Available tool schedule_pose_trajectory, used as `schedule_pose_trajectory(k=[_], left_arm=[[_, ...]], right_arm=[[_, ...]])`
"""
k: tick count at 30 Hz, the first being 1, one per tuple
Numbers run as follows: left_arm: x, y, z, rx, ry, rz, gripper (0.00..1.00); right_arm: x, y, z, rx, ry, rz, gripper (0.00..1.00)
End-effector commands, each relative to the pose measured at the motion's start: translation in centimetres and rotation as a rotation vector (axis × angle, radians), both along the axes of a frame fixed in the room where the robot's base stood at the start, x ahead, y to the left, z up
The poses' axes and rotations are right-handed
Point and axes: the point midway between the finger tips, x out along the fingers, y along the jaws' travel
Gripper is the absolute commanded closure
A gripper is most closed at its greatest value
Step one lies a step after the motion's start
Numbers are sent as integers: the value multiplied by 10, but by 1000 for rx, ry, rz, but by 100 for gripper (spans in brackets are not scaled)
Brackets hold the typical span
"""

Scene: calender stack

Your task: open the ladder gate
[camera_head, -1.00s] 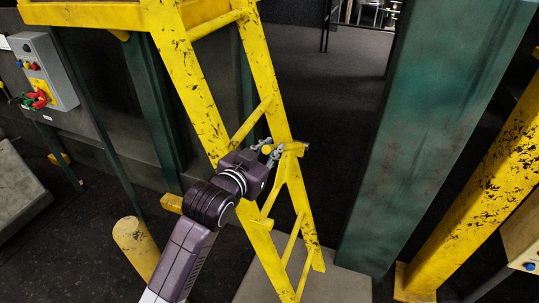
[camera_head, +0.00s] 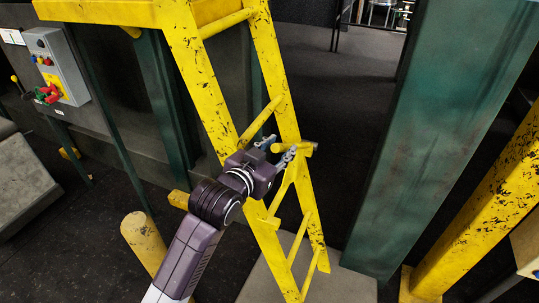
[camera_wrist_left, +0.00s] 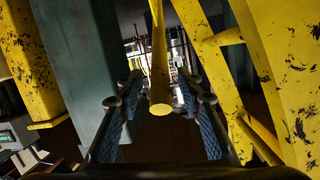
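The yellow ladder (camera_head: 213,100), with chipped paint, rises through the middle of the head view. A short yellow gate bar (camera_head: 306,148) sticks out near its right rail. In the left wrist view the bar's rounded end (camera_wrist_left: 160,108) points at the camera. My left gripper (camera_head: 278,150) is at the bar, its fingers open. In the wrist view the blue-padded fingers (camera_wrist_left: 157,120) stand on either side of the bar end, with gaps on both sides. The gate's hinge is not clearly visible. My right gripper is not in view.
A green column (camera_head: 430,140) stands right of the ladder, with a yellow post (camera_head: 480,205) beyond it. A short yellow bollard (camera_head: 143,240) is beside my left arm. A grey control box (camera_head: 55,65) is at upper left. Dark floor is open behind the ladder.

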Motion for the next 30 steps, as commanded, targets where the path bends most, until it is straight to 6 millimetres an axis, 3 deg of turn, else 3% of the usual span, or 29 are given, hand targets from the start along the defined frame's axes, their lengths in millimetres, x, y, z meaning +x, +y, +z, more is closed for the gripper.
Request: schedule_pose_trajectory(k=[18, 30], left_arm=[[-91, 37, 23, 0, 0, -1, 66], [-102, 42, 26, -1, 0, 0, 66]], right_arm=[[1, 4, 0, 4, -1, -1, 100], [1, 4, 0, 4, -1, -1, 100]])
